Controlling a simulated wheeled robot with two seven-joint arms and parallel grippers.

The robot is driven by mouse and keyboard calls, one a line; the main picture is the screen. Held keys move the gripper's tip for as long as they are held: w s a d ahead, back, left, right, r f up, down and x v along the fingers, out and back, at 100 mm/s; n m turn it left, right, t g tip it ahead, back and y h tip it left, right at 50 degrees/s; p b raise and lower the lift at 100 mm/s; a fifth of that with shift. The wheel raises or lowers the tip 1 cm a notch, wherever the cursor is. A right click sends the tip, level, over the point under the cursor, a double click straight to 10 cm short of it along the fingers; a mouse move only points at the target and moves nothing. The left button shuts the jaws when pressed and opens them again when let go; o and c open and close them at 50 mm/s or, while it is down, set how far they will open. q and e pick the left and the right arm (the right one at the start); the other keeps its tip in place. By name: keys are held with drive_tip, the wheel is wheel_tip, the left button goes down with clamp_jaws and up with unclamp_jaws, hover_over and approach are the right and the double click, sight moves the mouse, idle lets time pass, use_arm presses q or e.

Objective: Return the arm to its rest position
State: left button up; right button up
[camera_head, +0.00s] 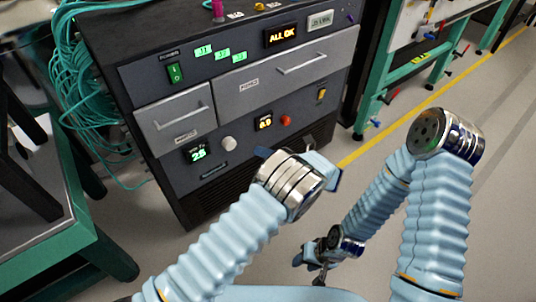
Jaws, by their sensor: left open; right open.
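My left arm comes in from the lower left and ends at a silver joint in front of the rack's lower panel. My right arm rises at the right, bends at a silver joint, and runs down toward the middle. My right gripper (313,267) is low, over the floor at bottom centre. It is small in view, open, with nothing visible in it.
A dark instrument rack (300,130) with grey drawers, lit displays and knobs stands close beyond my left arm. A green-framed table (62,248) is at the left, with teal cables behind it. Green frames (378,75) stand at the back right. Grey floor (505,215) is clear at the right.

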idle(0.3)
use_arm(q)
drive_tip(key=s+a+f+n+g+h, duration=0.35)
drive_tip(key=s+a+f+n, duration=0.2)
drive_tip(key=f, duration=0.25)
drive_tip(key=s+a+f+n+g+h, duration=0.3)
drive_tip(key=s+a+f+n+g, duration=0.15)
drive_tip(key=s+f, duration=0.35)
drive_tip(key=s+d+f+n+g+h, duration=0.2)
drive_tip(key=s+f+n+g+h, duration=0.2)
drive_tip(key=s+n+h, duration=0.5)
drive_tip(key=s+r+n+t+h, duration=0.1)
drive_tip(key=s+n+t, duration=0.1)
drive_tip(key=n, duration=0.7)
drive_tip(key=s+a+r+n+t+h, duration=0.1)
drive_tip(key=s+r+n+t, duration=0.1)
drive_tip(key=n, duration=0.8)
drive_tip(key=shift+s+a+r, duration=0.25)
drive_tip(key=shift+s+r, duration=0.05)
drive_tip(key=shift+s, duration=0.15)
